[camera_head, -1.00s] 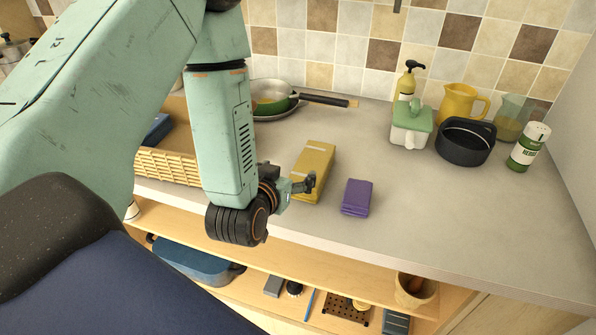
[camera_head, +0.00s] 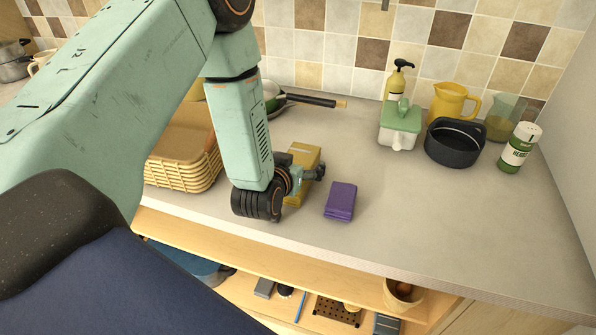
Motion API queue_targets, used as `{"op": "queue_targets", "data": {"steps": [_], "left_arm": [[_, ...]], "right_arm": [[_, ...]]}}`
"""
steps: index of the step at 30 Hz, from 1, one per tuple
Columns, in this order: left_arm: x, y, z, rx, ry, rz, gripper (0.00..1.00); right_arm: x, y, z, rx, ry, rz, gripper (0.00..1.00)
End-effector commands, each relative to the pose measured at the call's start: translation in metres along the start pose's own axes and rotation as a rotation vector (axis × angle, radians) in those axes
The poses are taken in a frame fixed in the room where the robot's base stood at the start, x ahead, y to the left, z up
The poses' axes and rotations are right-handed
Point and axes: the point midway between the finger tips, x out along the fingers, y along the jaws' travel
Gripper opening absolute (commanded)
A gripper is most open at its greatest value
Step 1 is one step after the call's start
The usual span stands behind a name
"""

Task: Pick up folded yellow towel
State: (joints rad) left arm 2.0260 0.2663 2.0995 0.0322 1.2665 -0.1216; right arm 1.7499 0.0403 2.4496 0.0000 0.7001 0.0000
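The folded yellow towel (camera_head: 304,153) lies on the grey counter, left of and behind a folded purple towel (camera_head: 341,201). My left gripper (camera_head: 317,173) comes in from the left, low over the yellow towel's near half, and its wrist hides part of that towel. The fingers are small and seen from the side, so their opening is unclear. I cannot tell whether they touch the towel. My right gripper is out of view.
A wicker basket (camera_head: 182,174) stands left of my forearm. A pan handle (camera_head: 308,100) lies behind. A green-lidded pot (camera_head: 399,128), black pot (camera_head: 454,144), yellow pitcher (camera_head: 449,102) and green shaker (camera_head: 517,150) stand at the back right. The counter's front right is clear.

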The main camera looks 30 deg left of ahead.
Motion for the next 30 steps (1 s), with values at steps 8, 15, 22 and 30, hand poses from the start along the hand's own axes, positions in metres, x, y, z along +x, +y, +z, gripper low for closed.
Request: {"op": "queue_targets", "data": {"steps": [8,15,22,30], "left_arm": [[0.0013,0.0024,-0.0005,0.001,0.0,0.001,0.74],[0.0018,0.0033,-0.0006,0.001,-0.001,0.001,0.54],[0.0013,0.0028,0.0016,0.001,-0.006,0.0,0.37],[-0.0004,0.0027,0.0005,0.001,-0.011,0.0,0.37]], "right_arm": [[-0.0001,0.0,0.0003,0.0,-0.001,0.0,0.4],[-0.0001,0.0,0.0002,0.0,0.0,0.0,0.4],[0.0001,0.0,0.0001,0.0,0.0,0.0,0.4],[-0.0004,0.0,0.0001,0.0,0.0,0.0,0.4]]}}
